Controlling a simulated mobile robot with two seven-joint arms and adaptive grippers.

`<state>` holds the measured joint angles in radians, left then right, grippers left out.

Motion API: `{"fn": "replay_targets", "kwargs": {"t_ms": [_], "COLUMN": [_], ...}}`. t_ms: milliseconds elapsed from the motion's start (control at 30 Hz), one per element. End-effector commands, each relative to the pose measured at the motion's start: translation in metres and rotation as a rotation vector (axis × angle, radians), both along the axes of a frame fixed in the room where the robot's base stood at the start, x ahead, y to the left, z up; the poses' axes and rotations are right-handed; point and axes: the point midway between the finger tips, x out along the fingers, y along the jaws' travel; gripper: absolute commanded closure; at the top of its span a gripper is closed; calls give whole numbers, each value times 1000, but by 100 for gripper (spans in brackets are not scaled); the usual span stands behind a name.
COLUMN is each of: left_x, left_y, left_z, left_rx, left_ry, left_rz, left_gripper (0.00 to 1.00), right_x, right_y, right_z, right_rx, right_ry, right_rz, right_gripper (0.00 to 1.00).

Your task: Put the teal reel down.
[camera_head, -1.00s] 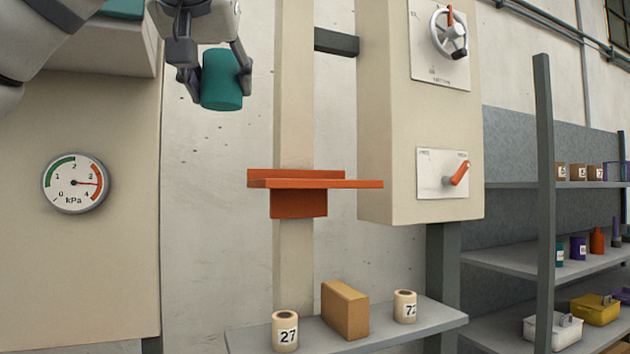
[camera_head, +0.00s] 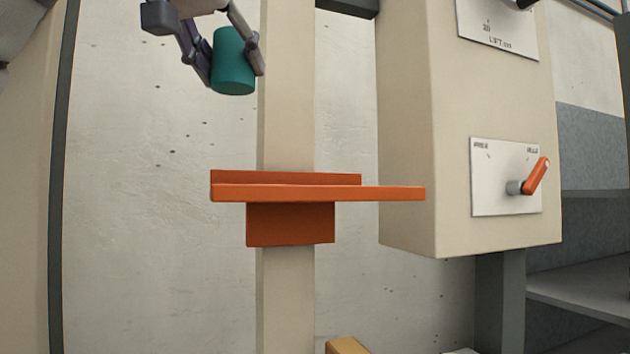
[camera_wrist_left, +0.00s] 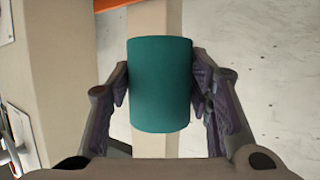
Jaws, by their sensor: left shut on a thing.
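The teal reel (camera_head: 233,62) is a plain cylinder near the top of the head view, slightly tilted. My left gripper (camera_head: 228,68) is shut on it, one finger on each side, and holds it in the air. In the left wrist view the teal reel (camera_wrist_left: 160,85) fills the middle between the fingers of my left gripper (camera_wrist_left: 160,88). The orange shelf (camera_head: 320,194) on the beige post is below and to the right of the reel, with a clear gap between. My right gripper is not in view.
The beige post (camera_head: 286,120) runs up behind the orange shelf. A beige box (camera_head: 410,130) with an orange lever (camera_head: 535,176) stands to the right. The top of a tan block (camera_head: 347,346) shows at the bottom edge. The orange shelf's top looks empty.

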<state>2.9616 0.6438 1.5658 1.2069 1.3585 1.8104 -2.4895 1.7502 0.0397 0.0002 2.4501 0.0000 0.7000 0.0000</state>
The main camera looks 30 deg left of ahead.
Motion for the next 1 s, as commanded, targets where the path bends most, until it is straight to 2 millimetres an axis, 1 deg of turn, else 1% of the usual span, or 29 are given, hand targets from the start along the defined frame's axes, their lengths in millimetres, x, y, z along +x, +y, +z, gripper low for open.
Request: {"fn": "replay_targets", "kwargs": {"t_ms": [100,233,300,400,533,600,700,733,800,1000], "left_x": [34,71,82,96,106,112,111,111,111,110], "left_y": [-16,-35,-41,-48,-53,-56,-56,-56,-56,-56], "left_z": [-18,-38,-57,-75,-87,-100,-119,-122,-125,-124], "left_rx": [6,5,5,1,1,2,0,0,0,-1], "left_ry": [6,7,7,7,5,7,6,5,3,2], "left_rz": [2,2,1,-1,0,-2,-2,-2,-1,0], "left_gripper": [84,84,84,84,84,84,84,84,84,84], "right_x": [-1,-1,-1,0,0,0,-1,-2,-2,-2], "right_y": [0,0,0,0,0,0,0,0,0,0], "right_z": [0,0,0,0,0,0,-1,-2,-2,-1], "right_rx": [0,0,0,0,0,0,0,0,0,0], "right_ry": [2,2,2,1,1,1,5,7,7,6], "right_rz": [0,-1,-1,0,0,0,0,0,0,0], "right_gripper": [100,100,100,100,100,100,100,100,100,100]}}
